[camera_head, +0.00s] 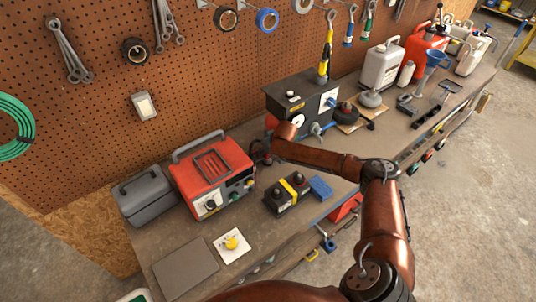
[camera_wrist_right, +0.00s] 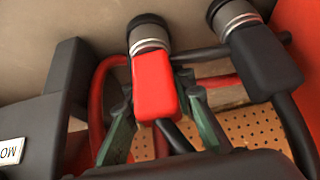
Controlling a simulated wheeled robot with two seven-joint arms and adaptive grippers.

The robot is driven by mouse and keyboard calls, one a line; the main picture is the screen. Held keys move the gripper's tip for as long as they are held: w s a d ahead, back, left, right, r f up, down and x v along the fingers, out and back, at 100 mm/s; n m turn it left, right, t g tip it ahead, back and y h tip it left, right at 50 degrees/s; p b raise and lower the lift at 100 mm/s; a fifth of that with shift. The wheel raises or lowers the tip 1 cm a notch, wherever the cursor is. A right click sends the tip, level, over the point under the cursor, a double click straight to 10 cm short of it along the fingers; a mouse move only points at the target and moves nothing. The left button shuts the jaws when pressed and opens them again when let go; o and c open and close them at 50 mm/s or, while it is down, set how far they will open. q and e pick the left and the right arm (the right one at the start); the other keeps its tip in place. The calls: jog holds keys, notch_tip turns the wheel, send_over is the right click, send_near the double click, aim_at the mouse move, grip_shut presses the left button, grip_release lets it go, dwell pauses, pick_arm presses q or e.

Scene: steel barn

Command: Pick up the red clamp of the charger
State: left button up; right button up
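The charger (camera_head: 205,180) is a red box with a grey handle and front knobs, on the workbench. Its red clamp (camera_wrist_right: 154,92) shows in the right wrist view, with a grey ringed collar and dark cap at its upper end. A similar black clamp (camera_wrist_right: 265,60) is to its right. My right gripper (camera_head: 262,152) is at the charger's right side, small and partly hidden by its arm. In the wrist view its two green-grey fingers (camera_wrist_right: 155,100) flank the red clamp, with narrow gaps seen beside it. I cannot make out the red clamp in the head view. My left gripper is out of view.
A grey case (camera_head: 146,196) stands left of the charger. A battery with a yellow strap (camera_head: 287,192) and a blue block (camera_head: 320,188) sit in front of my right arm. A dark machine (camera_head: 300,100) stands behind the gripper. The pegboard (camera_head: 95,110) bounds the back.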

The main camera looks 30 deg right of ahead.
grip_shut()
jog(key=shift+r, duration=0.1)
